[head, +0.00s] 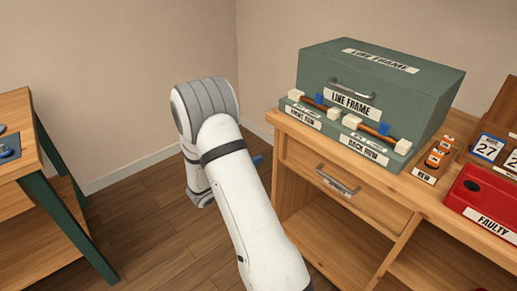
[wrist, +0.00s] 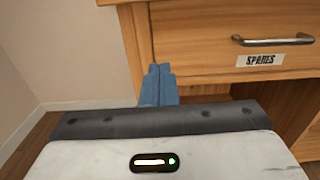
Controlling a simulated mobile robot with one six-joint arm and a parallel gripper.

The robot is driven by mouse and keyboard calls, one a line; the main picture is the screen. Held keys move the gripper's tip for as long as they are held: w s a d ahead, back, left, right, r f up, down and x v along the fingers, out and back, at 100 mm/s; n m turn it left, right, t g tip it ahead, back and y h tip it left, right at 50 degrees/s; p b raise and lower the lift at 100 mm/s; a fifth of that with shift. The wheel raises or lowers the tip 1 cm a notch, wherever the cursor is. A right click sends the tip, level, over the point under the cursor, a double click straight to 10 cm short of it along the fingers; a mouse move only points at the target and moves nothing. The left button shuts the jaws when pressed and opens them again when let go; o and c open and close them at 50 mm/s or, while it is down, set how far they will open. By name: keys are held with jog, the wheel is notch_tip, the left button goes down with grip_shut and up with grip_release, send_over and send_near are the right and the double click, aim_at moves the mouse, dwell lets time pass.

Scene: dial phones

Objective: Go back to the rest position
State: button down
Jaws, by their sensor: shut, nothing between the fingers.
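My gripper shows in the wrist view (wrist: 158,72) as blue fingers closed together, with nothing between them. Behind them is the wooden cabinet with a drawer (wrist: 200,50) labelled SPARES. In the head view my white arm reaches down in front of the cabinet's left side. Only a small blue piece of my gripper (head: 258,160) shows there past the arm; the rest is hidden.
The cabinet (head: 300,150) bears a green LINE FRAME box (head: 420,95), brown-and-white parts in front of it, small orange-brown NEW items (head: 436,160) and a red FAULTY tray (head: 468,207). A wooden table (head: 18,107) stands at left. Floor (head: 130,215) between is clear.

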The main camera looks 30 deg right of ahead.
jog(key=shift+a, duration=0.15)
jog(key=s+a+r+m+g+y+p, duration=0.2)
jog(key=s+r+m+g+y+p, duration=0.65)
jog(key=s+r, duration=0.75)
jog(key=s+a+r+m+t+y+p, duration=0.3)
jog(key=s+a+r+m+y+p, duration=0.1)
jog(key=a+r, duration=0.4)
jog(key=s+a+r+m+t+y+p, duration=0.4)
jog(key=s+a+r+m+y+p, duration=0.1)
jog(key=a+r+m+p, duration=0.2)
jog(key=shift+a+r+m+p, duration=0.3)
jog(key=shift+a+r+m, duration=0.25)
jog(key=shift+r, duration=0.15)
